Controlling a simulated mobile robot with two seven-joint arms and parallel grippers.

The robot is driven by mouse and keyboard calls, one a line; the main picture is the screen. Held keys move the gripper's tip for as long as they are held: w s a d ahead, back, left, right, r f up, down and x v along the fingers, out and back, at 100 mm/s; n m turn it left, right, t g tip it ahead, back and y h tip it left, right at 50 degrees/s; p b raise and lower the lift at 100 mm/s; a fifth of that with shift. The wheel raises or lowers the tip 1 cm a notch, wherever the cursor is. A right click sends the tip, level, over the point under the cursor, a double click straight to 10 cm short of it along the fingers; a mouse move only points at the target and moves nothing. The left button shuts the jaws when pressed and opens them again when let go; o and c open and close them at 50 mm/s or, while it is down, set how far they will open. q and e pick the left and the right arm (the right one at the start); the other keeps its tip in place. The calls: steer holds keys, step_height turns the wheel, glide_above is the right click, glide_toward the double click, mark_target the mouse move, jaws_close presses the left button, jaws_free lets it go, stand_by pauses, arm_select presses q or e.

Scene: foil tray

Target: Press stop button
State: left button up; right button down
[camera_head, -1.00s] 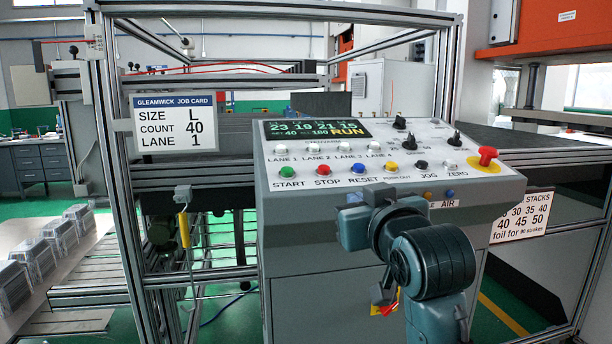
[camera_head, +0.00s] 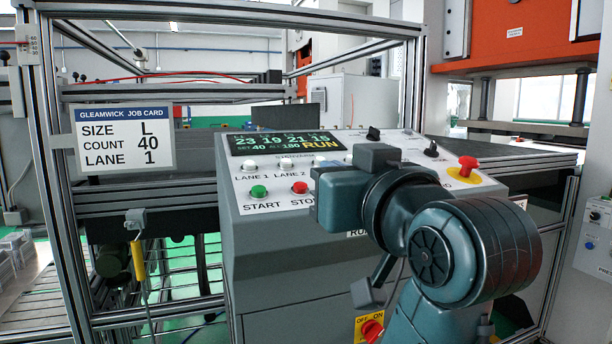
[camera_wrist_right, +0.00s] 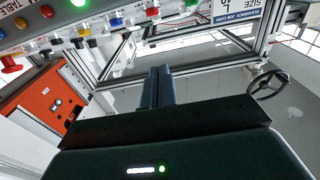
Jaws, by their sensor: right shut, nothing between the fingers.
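The red STOP button (camera_head: 299,187) is on the sloped panel of the grey console (camera_head: 262,225), right of the green START button (camera_head: 258,191). Its label is partly covered by my right arm. In the wrist view, a red button (camera_wrist_right: 152,11) at the top edge appears to be the same one. My right gripper (camera_wrist_right: 158,73) is shut and empty there, its fingers below the button row in the picture and apart from it. In the head view my right wrist stands in front of the panel, close right of STOP; the fingertips cannot be made out. My left gripper is out of view.
My right arm hides RESET and several other controls. A red mushroom button (camera_head: 467,165) stands on a yellow disc at the panel's right. The display (camera_head: 285,142) reads RUN. A job card (camera_head: 124,137) hangs on the metal frame (camera_head: 62,200) at left.

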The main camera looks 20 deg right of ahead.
steer(key=w+p, duration=0.1)
steer(key=p, duration=0.9)
glide_above(306, 204)
steer(key=s, duration=0.2)
steer(key=shift+w+r, duration=0.1)
steer(key=shift+r, duration=0.2)
steer(key=shift+w+f, duration=0.35)
steer(key=shift+f, duration=0.3)
steer(key=shift+w+f, duration=0.35)
steer(key=shift+f, duration=0.25)
steer(key=shift+w+f, duration=0.1)
steer(key=shift+f, duration=0.45)
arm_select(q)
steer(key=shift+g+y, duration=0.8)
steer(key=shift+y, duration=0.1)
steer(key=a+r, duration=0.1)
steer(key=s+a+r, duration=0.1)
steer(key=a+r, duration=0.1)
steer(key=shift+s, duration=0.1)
arm_select(e)
steer(key=shift+w+f, duration=0.1)
steer(key=shift+f, duration=0.1)
